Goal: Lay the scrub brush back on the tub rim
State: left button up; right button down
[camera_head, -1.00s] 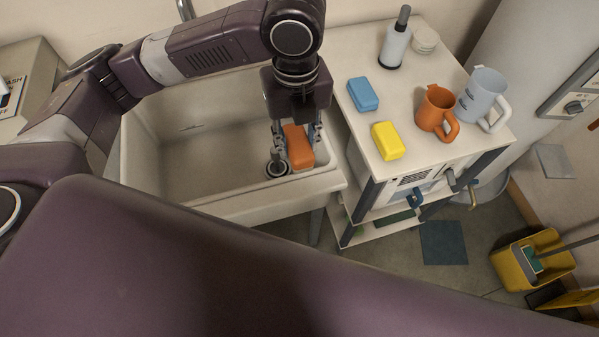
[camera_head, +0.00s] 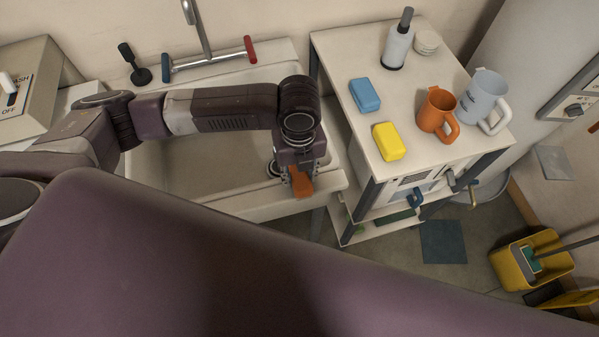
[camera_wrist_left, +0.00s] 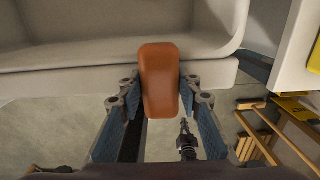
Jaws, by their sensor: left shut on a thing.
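The scrub brush, seen as an orange rounded block (camera_head: 301,184), is between the fingers of my left gripper (camera_head: 296,176) at the tub's front right corner. In the left wrist view the orange block (camera_wrist_left: 159,80) sits between the two fingers of the gripper (camera_wrist_left: 160,95), which is shut on it. The block overlaps the tub's pale front rim (camera_wrist_left: 80,80) and reaches out past its outer edge, with floor seen below. I cannot tell whether it touches the rim (camera_head: 250,207). Its bristles are hidden. My right gripper is not in view.
A white cart (camera_head: 345,75) right of the tub holds a blue block (camera_head: 364,95), a yellow block (camera_head: 389,141), an orange mug (camera_head: 436,112), a grey mug (camera_head: 482,95) and a bottle (camera_head: 397,45). A faucet (camera_head: 210,62) stands behind the tub. A yellow bucket (camera_head: 520,265) is on the floor.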

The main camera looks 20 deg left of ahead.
aim_at(300, 174)
pick_arm(q)
jog(key=o, duration=1.1)
jog(key=shift+f, duration=0.1)
notch_tip(300, 174, up, 11)
jog(key=shift+f+b, duration=0.1)
jog(key=shift+b, duration=0.8)
jog(key=shift+r, duration=0.8)
jog(key=shift+s+f, duration=0.1)
